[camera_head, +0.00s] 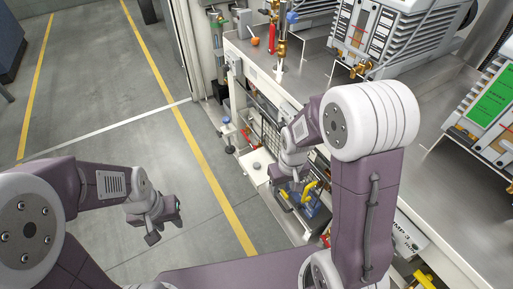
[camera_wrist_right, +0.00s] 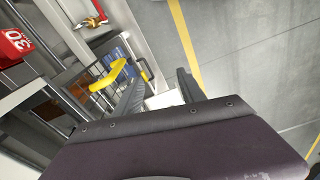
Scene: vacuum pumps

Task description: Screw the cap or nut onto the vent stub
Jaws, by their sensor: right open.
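My right gripper (camera_wrist_right: 160,78) is open in the right wrist view, with its two dark fingers apart and nothing gripped between them. In the head view my right arm reaches down beside the bench front, and its fingers are mostly hidden. My left gripper (camera_head: 163,226) hangs open and empty over the bare floor. A grey finned pump (camera_head: 395,35) stands on the bench with a brass fitting (camera_head: 360,68) at its front. A second pump (camera_head: 490,115) is at the right edge. I cannot tell which fitting is the vent stub, and I cannot make out its cap or nut.
The metal bench (camera_head: 305,70) carries upright brass and red fittings (camera_head: 280,45) and an orange ball-like part (camera_head: 255,41). Below it, a yellow handle (camera_wrist_right: 108,76) and blue items (camera_wrist_right: 118,55) lie close to my right fingers.

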